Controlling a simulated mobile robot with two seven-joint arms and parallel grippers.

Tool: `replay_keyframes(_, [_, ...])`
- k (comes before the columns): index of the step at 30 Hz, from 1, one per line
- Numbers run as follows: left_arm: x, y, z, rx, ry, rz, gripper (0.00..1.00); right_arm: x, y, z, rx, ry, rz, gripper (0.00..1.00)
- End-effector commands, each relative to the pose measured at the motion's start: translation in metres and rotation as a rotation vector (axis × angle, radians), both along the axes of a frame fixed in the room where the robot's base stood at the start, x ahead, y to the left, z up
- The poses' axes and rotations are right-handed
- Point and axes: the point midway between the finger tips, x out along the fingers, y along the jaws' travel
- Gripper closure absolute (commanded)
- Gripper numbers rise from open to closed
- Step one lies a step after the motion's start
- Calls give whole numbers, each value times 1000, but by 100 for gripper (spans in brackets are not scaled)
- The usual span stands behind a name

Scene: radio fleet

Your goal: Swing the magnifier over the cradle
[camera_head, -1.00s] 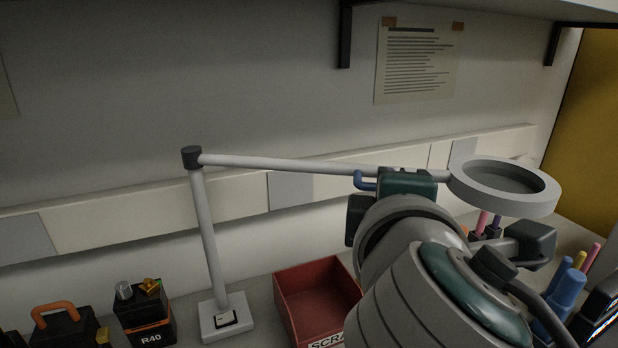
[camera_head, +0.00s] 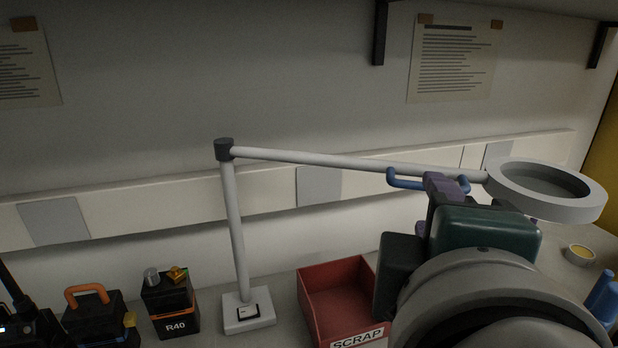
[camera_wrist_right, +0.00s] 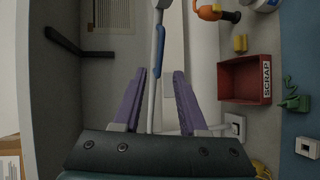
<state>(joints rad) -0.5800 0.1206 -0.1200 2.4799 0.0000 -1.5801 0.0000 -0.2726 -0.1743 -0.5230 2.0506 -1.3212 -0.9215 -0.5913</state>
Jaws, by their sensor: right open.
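The magnifier has a white base (camera_head: 262,318), an upright post, a long pale boom (camera_head: 320,161) and a grey ring lens (camera_head: 575,208) out to the right. A blue handle (camera_head: 404,184) hangs under the boom near the ring. My right gripper (camera_head: 445,184) is at this handle, its purple fingers partly hidden by its own body. In the wrist view the right gripper (camera_wrist_right: 160,78) is open, with the boom and blue handle (camera_wrist_right: 160,45) seen between and beyond its fingers. I cannot tell whether they touch. I cannot make out the cradle for certain. My left gripper is not in view.
A red SCRAP bin (camera_head: 325,305) stands right of the magnifier base. A black R40 battery (camera_head: 172,308) and a black case with an orange handle (camera_head: 92,315) stand left of it. A dark device (camera_head: 25,325) is at the lower left. A yellow-topped round tin (camera_head: 580,254) is at right.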

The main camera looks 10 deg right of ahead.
Motion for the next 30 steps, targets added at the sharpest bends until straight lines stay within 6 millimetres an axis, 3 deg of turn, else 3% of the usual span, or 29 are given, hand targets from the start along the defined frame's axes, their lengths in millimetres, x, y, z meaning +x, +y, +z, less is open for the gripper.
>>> replay_keyframes(4, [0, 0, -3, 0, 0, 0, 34, -13, 5, 2, 0, 0, 1, 58])
replay_keyframes(12, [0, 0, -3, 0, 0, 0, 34, -15, 6, 4, 0, 0, 0, 58])
replay_keyframes(15, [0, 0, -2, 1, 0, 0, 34, -13, 8, 7, -9, -10, 10, 67])
replay_keyframes(17, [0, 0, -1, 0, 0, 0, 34, -6, 14, 20, -46, -48, 47, 74])
replay_keyframes(20, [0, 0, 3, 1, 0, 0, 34, 16, 43, 67, -202, -198, 196, 85])
replay_keyframes(22, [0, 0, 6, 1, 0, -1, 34, 28, 80, 116, -398, -365, 350, 93])
replay_keyframes(24, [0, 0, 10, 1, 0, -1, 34, 27, 126, 161, -648, -550, 508, 100])
replay_keyframes(27, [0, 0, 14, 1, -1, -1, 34, 10, 184, 196, -995, -776, 687, 100])
replay_keyframes(30, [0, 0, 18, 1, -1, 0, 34, -15, 233, 203, -1363, -982, 837, 100])
